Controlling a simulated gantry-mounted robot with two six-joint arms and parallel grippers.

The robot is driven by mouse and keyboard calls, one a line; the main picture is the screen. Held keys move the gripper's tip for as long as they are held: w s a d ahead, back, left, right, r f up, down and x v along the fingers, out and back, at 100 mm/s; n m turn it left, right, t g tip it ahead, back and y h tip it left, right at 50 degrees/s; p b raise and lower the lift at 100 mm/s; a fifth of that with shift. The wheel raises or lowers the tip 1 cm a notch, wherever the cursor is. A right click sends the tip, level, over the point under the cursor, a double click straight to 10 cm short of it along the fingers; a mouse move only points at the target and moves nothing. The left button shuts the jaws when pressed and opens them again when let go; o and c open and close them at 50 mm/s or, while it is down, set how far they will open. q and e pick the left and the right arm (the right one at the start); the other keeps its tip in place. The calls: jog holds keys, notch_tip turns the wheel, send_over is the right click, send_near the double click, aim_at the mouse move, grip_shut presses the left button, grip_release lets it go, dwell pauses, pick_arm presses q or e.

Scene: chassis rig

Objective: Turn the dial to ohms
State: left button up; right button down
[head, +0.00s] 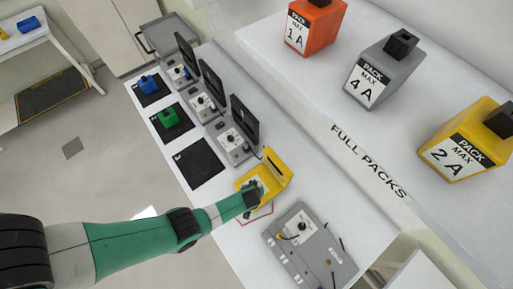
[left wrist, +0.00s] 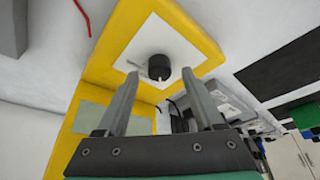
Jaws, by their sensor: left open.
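The yellow meter (head: 276,171) stands on the white bench, partly hidden by my left arm. In the left wrist view its yellow body (left wrist: 108,40) carries a white face panel (left wrist: 150,38) with a black round dial (left wrist: 159,67). A light mark shows on the dial, but its labels cannot be read. My left gripper (head: 257,187) is at the meter. In the left wrist view the left gripper (left wrist: 160,78) is open, with one finger on each side of the dial and visible gaps. My right gripper is not in view.
A grey plate with dials and leads (head: 309,248) lies to the right of the meter. Orange (head: 314,26), grey (head: 378,75) and yellow (head: 466,142) packs sit on the shelf.

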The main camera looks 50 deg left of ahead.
pick_arm(q)
jog(key=shift+b+x, duration=0.3)
jog(key=shift+x, duration=0.45)
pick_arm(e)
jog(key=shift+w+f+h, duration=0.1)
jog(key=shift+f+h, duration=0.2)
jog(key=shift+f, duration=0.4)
pick_arm(q)
grip_shut()
